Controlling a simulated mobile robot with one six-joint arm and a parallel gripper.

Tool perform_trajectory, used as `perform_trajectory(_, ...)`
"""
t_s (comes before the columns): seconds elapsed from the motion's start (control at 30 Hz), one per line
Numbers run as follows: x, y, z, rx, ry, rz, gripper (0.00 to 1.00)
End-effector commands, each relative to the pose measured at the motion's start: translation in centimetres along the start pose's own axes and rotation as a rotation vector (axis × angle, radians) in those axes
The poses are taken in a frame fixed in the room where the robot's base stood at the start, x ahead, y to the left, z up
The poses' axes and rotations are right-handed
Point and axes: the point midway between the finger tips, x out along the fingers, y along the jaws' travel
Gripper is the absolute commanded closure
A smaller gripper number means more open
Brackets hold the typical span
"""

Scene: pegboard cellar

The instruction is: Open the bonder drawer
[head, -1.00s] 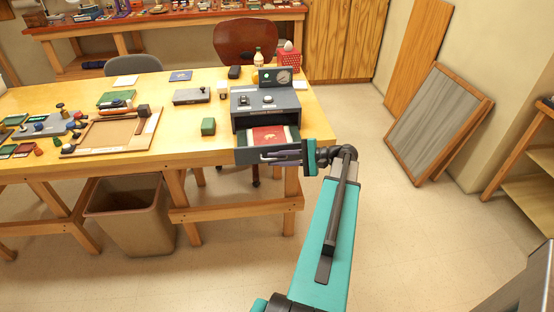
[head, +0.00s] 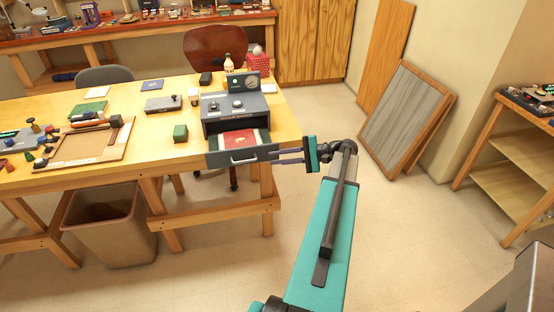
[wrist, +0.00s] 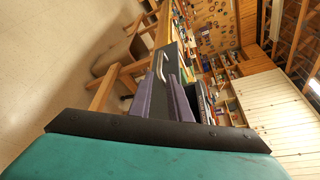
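The bonder (head: 236,104) is a dark grey box with knobs and a gauge, standing on the wooden table near its right end. Its drawer (head: 228,157) is pulled out towards the front, and a red and green item (head: 240,140) shows inside. The drawer's pale bar handle (head: 246,159) is on its front face; it also shows in the wrist view (wrist: 162,66). My gripper (head: 277,156) is just right of the drawer front, its fingers pointing at it. In the wrist view the fingers (wrist: 166,78) are apart with nothing between them, and the handle lies beyond their tips.
A bin (head: 105,225) stands below. Framed boards (head: 405,115) lean on the wall at right. The floor between them and the table is clear.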

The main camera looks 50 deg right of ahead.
Motion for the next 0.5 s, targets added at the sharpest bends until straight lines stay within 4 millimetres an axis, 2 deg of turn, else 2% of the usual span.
perform_trajectory(0.2, -0.92, -0.39, -0.25, 0.000, -0.002, 0.002, 0.83)
perform_trajectory(0.5, -1.23, -0.36, -0.34, 0.000, 0.001, 0.000, 0.83)
